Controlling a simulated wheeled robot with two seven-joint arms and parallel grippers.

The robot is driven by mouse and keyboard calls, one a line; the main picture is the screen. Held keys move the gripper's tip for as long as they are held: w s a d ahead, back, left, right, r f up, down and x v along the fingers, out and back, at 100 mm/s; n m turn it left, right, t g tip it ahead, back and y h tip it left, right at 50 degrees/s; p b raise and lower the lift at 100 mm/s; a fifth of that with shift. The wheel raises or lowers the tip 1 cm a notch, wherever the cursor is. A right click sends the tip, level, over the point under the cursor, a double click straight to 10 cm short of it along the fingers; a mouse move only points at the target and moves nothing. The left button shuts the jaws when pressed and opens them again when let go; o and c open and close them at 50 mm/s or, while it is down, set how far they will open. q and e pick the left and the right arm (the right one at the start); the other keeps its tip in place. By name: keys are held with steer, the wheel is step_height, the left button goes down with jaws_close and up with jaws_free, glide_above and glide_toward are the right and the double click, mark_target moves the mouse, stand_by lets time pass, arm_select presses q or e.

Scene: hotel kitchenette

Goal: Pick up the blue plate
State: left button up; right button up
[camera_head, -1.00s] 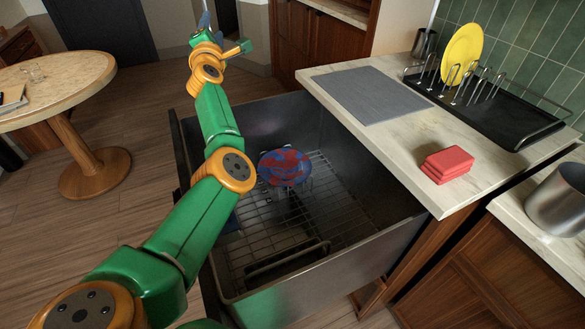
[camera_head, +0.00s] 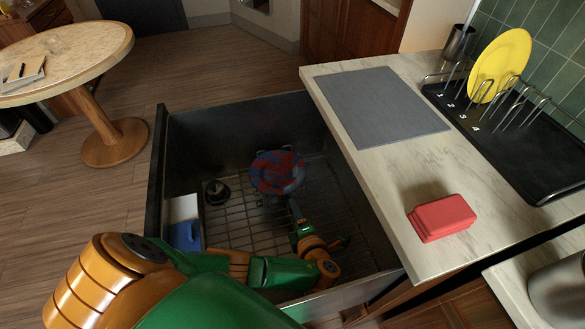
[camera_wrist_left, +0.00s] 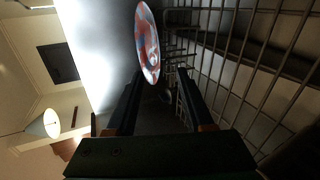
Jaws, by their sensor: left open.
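The blue plate (camera_head: 278,172) with red patches stands in the rack at the far end of the open drawer. It also shows edge-tilted near the top centre of the left wrist view (camera_wrist_left: 147,42). My left gripper (camera_head: 295,210) is down inside the drawer, on the near side of the plate and slightly to its right. In the left wrist view its two fingers (camera_wrist_left: 161,77) are apart with nothing between them, and the plate lies just beyond their tips. My right gripper is not in view.
The drawer has a wire rack (camera_head: 235,225) and metal walls. A blue item (camera_head: 185,236) and a dark round item (camera_head: 216,191) sit at its left. The counter holds a grey mat (camera_head: 380,112), red sponges (camera_head: 441,218) and a dish rack with a yellow plate (camera_head: 500,62).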

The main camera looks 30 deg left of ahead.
arm_select(q)
steer(key=m+b, duration=0.1)
steer(key=b, duration=0.5)
glide_toward(282, 188)
steer(key=f+x, duration=0.1)
steer(key=x, duration=0.4)
steer(key=shift+w+a+r, duration=0.1)
steer(key=shift+w+a, duration=0.05)
jaws_close()
stand_by(0.8)
